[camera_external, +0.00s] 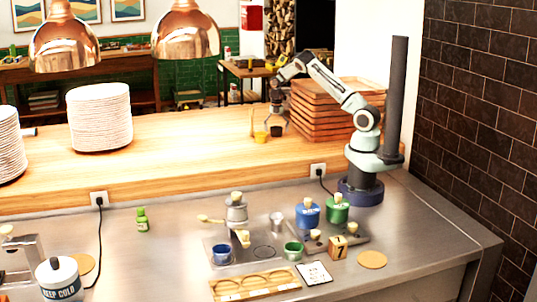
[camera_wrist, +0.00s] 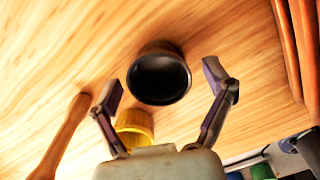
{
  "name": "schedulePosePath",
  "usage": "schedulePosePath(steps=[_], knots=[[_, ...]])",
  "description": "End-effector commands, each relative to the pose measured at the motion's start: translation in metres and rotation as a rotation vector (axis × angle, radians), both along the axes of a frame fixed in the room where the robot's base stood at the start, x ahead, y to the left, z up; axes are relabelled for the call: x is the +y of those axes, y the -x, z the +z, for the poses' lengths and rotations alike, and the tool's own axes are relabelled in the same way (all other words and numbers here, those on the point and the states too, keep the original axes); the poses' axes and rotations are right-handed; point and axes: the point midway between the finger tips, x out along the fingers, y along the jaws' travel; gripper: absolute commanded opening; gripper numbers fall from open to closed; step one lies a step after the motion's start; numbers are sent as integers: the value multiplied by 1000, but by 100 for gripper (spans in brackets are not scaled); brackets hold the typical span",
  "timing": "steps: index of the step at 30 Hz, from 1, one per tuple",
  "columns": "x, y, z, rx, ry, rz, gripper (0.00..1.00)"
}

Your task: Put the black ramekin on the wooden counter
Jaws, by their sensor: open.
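The black ramekin (camera_wrist: 160,80) is on the wooden counter (camera_external: 190,137), its dark opening facing the wrist camera. In the external view the ramekin (camera_external: 276,131) is small, near the counter's middle, just below my gripper (camera_external: 277,117). My gripper (camera_wrist: 165,82) is open, with one finger on each side of the ramekin in the wrist view. Clear gaps show between the fingers and the ramekin there, and nothing is held. The wooden counter (camera_wrist: 55,55) fills most of the wrist view.
A yellow cup (camera_wrist: 134,124) stands close beside the ramekin. A wooden-handled tool (camera_wrist: 65,137) is to its left. Stacked wooden trays (camera_external: 325,113) stand to the right of my gripper. A plate stack (camera_external: 100,118) is far left, with bare counter between.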

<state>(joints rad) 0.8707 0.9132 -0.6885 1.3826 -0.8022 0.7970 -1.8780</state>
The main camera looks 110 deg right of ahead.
Motion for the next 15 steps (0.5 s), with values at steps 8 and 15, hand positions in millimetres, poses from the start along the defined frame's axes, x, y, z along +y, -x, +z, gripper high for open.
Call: schedulePosePath(steps=[8, 15], knots=[[-1, -1, 58, -5, 6, 1, 82], [-1, 0, 104, -5, 3, 1, 82]])
